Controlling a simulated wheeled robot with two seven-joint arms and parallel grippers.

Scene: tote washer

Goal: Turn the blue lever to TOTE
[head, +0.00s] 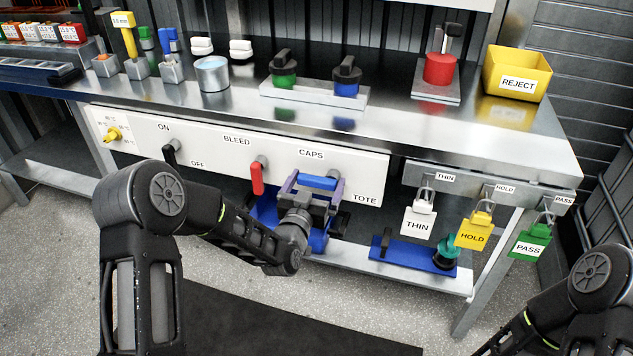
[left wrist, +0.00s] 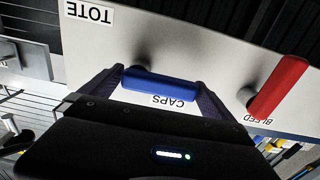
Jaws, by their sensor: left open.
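The blue lever (head: 318,182) is on the white panel (head: 215,150), below the CAPS label (head: 311,154) and up and left of the TOTE label (head: 365,199). Its handle lies nearly level along the panel. My left gripper (head: 314,190) is open in front of the panel, with one finger near each end of the handle. In the left wrist view the blue lever (left wrist: 160,86) shows between the fingers, with no clear grip on it; the TOTE label (left wrist: 89,13) is upside down at upper left. My right gripper is out of view.
A red lever (head: 257,178) hangs just left of the blue one, near BLEED. A black lever (head: 171,152) is farther left. THIN, HOLD and PASS tags (head: 473,232) hang at right. A blue tray (head: 415,253) lies on the lower shelf. The panel right of the blue lever is clear.

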